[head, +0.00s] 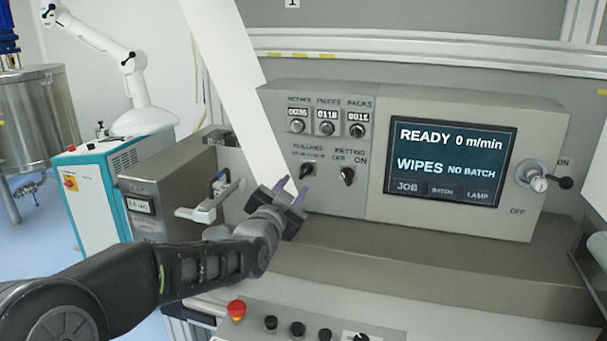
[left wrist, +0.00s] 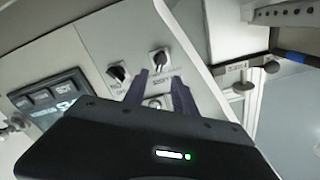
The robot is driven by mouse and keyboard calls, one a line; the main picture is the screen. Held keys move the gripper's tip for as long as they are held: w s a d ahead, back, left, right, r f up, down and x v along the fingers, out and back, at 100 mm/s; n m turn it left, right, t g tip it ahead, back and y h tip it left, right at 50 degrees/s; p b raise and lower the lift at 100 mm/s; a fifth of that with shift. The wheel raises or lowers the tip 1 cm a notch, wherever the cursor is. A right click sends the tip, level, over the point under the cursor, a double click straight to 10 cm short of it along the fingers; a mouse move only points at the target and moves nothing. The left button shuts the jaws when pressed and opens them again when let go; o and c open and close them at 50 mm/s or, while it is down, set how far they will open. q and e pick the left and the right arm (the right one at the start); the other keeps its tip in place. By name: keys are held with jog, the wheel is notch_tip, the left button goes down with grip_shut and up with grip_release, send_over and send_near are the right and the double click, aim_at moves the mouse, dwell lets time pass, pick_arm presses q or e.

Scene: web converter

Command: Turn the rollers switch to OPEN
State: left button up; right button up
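The rollers switch (head: 306,169) is a small dark knob on the grey control panel, left of the wetting switch (head: 347,176). Its small position labels are too blurred to read, and I cannot tell its setting. My left gripper (head: 290,191) is below and in front of it, two purple-grey fingers apart and empty. In the left wrist view the panel appears upside down. The rollers switch (left wrist: 159,60) shows just beyond the gap between the fingertips (left wrist: 159,76), with no visible contact. The wetting switch (left wrist: 116,73) is to its left. My right gripper is not in view.
Three counters (head: 326,121) with knobs sit above the switches. The screen (head: 450,160) reads READY, 0 m/min. A lever (head: 537,181) is at the right. A white web (head: 225,70) slants down at the left. A lower panel has a red button (head: 236,308). A ledge lies below.

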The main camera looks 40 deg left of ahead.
aim_at(304, 173)
pick_arm(q)
jog(key=shift+p+x, duration=1.1)
jog(key=shift+x, duration=2.85)
grip_shut()
